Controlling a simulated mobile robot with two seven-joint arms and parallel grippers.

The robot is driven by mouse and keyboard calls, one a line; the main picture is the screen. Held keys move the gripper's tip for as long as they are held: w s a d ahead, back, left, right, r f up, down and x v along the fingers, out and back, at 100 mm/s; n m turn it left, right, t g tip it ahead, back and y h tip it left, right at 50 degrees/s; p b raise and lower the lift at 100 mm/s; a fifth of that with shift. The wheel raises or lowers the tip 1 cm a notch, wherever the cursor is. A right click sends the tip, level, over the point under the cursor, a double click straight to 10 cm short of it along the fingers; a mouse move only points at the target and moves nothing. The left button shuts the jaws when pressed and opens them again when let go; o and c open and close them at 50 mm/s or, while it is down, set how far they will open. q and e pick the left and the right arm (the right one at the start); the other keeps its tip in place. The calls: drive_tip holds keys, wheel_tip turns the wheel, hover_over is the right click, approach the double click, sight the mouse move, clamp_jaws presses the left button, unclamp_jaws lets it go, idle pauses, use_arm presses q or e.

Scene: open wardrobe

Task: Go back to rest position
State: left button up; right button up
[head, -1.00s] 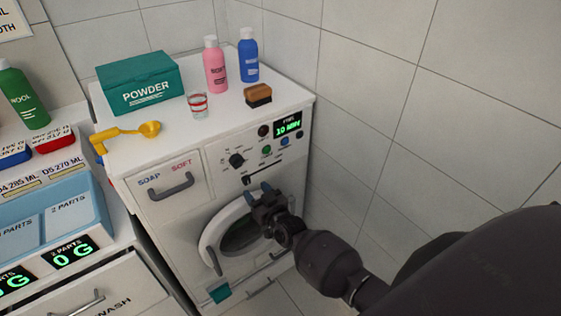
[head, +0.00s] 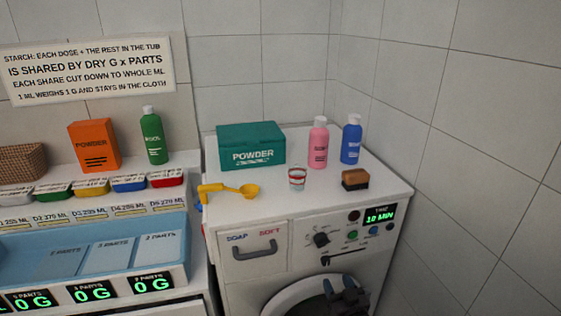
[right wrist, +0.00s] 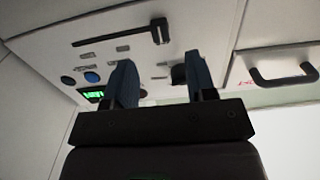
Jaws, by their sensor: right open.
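My right gripper (head: 347,290) is at the bottom edge of the head view, in front of the washing machine's round door (head: 290,292). In the right wrist view its two blue fingers (right wrist: 157,82) stand apart with nothing between them. The washing machine's control panel (right wrist: 130,60) shows beyond the fingers, with the slider, knobs and green display. My left gripper is not in the head view.
On the washing machine top (head: 300,212) stand a teal powder box (head: 250,150), pink bottle (head: 318,145), blue bottle (head: 352,140), small cup (head: 297,178), brush (head: 355,180) and yellow scoop (head: 230,191). A blue tray (head: 30,270) is at left. A tiled wall closes the right.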

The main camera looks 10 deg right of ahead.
drive_tip(key=s+d+f+g+h, duration=0.1)
drive_tip(key=s+f+g, duration=0.1)
drive_tip(key=s, duration=1)
drive_tip(key=s+d+f+g+b, duration=0.1)
drive_tip(key=s+g, duration=0.3)
drive_tip(key=s, duration=0.9)
drive_tip(key=shift+s+d+f+h+b, duration=0.2)
drive_tip(key=shift+s+f+h+b, duration=0.1)
drive_tip(key=shift+f+h, duration=0.1)
idle(0.8)
